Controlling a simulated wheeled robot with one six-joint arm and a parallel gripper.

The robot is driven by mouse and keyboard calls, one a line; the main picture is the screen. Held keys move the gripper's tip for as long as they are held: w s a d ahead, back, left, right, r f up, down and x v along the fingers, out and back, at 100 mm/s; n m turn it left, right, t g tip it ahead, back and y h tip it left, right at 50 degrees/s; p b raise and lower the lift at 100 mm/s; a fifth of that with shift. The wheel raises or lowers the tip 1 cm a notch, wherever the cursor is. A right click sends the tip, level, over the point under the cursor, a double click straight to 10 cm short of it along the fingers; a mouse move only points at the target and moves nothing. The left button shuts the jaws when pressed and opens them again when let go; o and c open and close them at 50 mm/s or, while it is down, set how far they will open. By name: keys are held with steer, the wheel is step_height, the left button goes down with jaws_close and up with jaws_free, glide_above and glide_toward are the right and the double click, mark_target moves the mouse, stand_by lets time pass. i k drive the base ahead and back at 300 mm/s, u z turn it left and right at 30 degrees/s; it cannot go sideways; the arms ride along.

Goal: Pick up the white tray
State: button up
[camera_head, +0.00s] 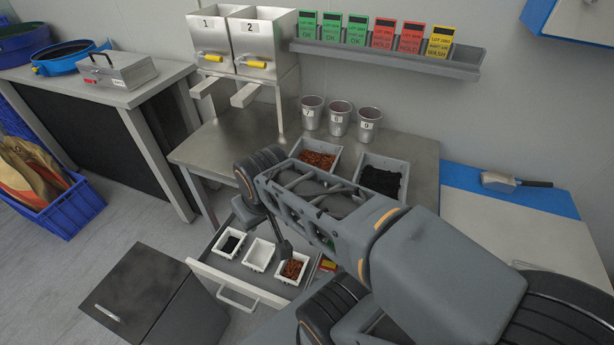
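Three small white trays sit in a row in an open drawer at lower centre. The left tray (222,252) holds black material. The middle white tray (258,256) looks empty. The right tray (284,277) holds orange-brown pieces. My gripper (263,230) points down over the drawer, near the middle and right trays. Its two dark fingers look spread apart with nothing between them. My arm comes in from the lower right and hides part of the table and drawer. I cannot tell the fingers' exact height above the trays.
The metal table (225,145) above the drawer bears metal cups (339,118), two grey bins (385,160) and hoppers labelled 1 and 2 (262,40). A dark cabinet (155,295) stands left of the drawer (210,268). A rack (400,58) holds coloured cards. Floor is open at left.

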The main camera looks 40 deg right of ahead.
mark_target(290, 271)
steer(key=z, duration=3.2)
steer(key=k, duration=1.3)
steer(key=u, duration=1.6)
